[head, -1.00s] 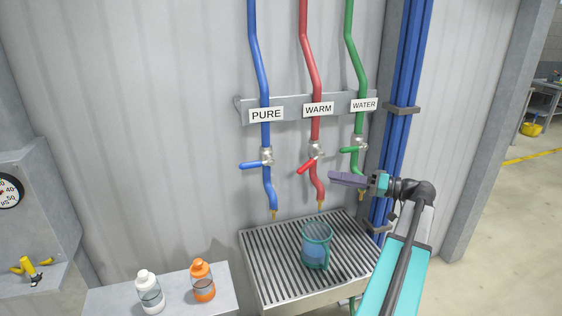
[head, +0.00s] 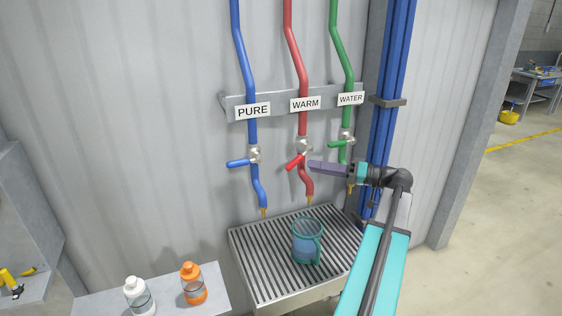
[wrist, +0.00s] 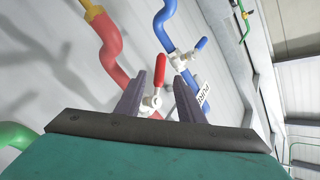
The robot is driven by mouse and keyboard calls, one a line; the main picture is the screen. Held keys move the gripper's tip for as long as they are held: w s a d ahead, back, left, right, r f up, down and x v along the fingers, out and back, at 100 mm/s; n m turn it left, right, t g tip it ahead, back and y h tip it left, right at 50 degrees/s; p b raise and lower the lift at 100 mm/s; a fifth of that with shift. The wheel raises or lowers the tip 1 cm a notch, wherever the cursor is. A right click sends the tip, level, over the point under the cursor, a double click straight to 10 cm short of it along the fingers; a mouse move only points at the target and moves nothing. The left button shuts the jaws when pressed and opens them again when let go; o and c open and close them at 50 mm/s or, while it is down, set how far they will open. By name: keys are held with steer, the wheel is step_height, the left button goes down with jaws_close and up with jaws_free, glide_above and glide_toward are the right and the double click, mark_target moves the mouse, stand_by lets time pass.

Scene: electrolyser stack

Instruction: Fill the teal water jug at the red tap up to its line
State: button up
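The teal water jug (head: 307,252), see-through with bluish contents in its lower part, stands upright on the slatted drain tray (head: 262,284), below the red tap's spout (head: 309,199). No stream shows. The fill line is too small to make out. The red tap's lever (head: 294,162) slants down to the left from its valve under the WARM sign. My gripper (head: 312,164) is just right of the lever. In the wrist view, its fingers (wrist: 162,84) stand apart, with the red lever (wrist: 160,66) showing between them; I cannot tell whether they touch it.
The blue PURE tap (head: 253,155) is left of the red one; the green WATER tap (head: 347,141) is close on the right, partly behind my gripper. A white bottle (head: 138,297) and an orange bottle (head: 193,286) stand on a ledge at lower left.

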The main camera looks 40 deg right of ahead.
steer(key=p+x, duration=0.3)
steer(key=x, duration=0.9)
steer(key=shift+w, duration=0.1)
jaws_close()
